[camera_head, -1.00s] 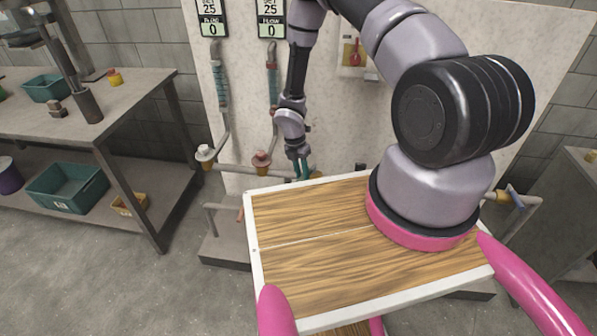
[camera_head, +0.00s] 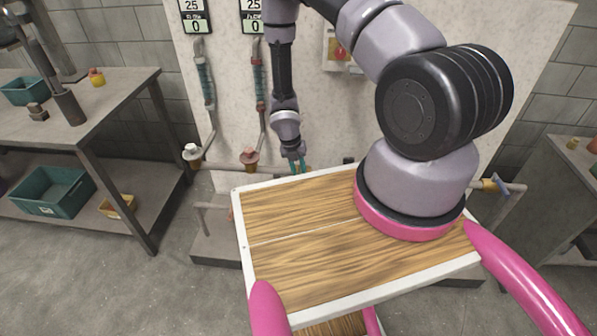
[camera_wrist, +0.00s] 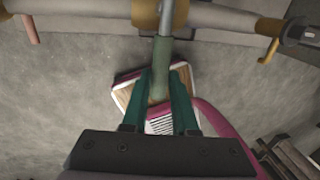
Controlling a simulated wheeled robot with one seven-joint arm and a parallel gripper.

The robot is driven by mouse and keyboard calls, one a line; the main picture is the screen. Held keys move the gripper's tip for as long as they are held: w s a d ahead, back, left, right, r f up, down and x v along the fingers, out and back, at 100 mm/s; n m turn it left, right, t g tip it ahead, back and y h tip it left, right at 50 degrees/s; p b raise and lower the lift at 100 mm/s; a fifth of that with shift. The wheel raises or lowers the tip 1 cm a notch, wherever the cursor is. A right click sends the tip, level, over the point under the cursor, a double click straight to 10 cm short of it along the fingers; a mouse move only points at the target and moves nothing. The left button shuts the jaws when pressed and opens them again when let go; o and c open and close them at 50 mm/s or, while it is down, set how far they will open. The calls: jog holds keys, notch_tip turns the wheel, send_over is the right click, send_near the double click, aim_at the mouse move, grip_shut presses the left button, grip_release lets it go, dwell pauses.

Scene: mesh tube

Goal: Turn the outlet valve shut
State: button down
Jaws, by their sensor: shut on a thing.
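My gripper (camera_head: 298,166) has green fingers and is low at the wall panel, just beyond the far edge of my wooden top in the head view. In the wrist view my gripper (camera_wrist: 163,92) is shut on a green-sleeved valve lever (camera_wrist: 158,85). The lever's metal stem runs up to a brass fitting (camera_wrist: 145,14) on a horizontal pipe. In the head view the lever is mostly hidden by the gripper and the wooden top. I cannot tell from any label that this is the outlet valve.
Two displays (camera_head: 196,25) on the panel read 0 in their lower fields, above two vertical tubes (camera_head: 205,80). A valve with a blue handle (camera_head: 492,184) is at right. A workbench (camera_head: 100,95) with bins stands at left; bare floor (camera_head: 170,290) lies in front.

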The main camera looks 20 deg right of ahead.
jog(key=shift+d, duration=0.1)
jog(key=c, duration=0.7)
grip_release()
jog(key=shift+r, duration=0.1)
jog(key=r, duration=0.3)
jog(key=a+r, duration=0.1)
jog(key=r, duration=0.3)
jog(key=a+r, duration=0.1)
jog(key=r, duration=0.2)
jog(key=shift+w+r, duration=0.2)
jog(key=shift+w, duration=0.15)
